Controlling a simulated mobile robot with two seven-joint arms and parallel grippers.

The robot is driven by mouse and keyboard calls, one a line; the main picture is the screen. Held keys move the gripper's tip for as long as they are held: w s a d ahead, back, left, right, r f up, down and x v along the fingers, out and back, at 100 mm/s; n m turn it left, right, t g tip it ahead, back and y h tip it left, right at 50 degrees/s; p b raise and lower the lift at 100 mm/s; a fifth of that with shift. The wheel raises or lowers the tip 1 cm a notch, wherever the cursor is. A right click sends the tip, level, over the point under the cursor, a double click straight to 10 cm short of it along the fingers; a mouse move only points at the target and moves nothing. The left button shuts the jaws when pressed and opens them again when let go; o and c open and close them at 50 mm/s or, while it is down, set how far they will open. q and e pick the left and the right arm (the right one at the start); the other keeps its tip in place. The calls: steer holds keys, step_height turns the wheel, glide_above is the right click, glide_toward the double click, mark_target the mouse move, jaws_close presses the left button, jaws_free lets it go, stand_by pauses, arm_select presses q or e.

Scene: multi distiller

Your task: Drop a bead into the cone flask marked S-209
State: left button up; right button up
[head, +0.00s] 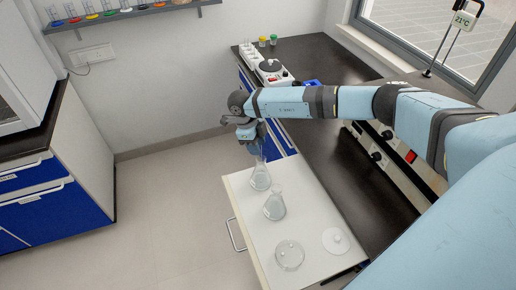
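Two clear cone flasks stand upright on a white surface (237,189) with a handle at its left side. The far flask (261,178) is just below my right gripper, and the near flask (274,207) is closer to me. No S-209 mark is legible on either. A round clear dish (290,256) sits nearer, with small pale spots that may be beads. My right gripper (258,148) points down at the far flask's mouth. Its fingers are small and dark, so I cannot tell whether they are open or hold a bead. My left gripper is out of view.
A white round lid (336,241) lies right of the dish. A dark bench (325,165) runs along the right, with instruments (270,70) and small capped jars at its far end. Blue-fronted cabinets (55,210) stand left. The floor between is clear.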

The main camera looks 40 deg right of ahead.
steer(key=b+v, duration=0.2)
steer(key=v, duration=1)
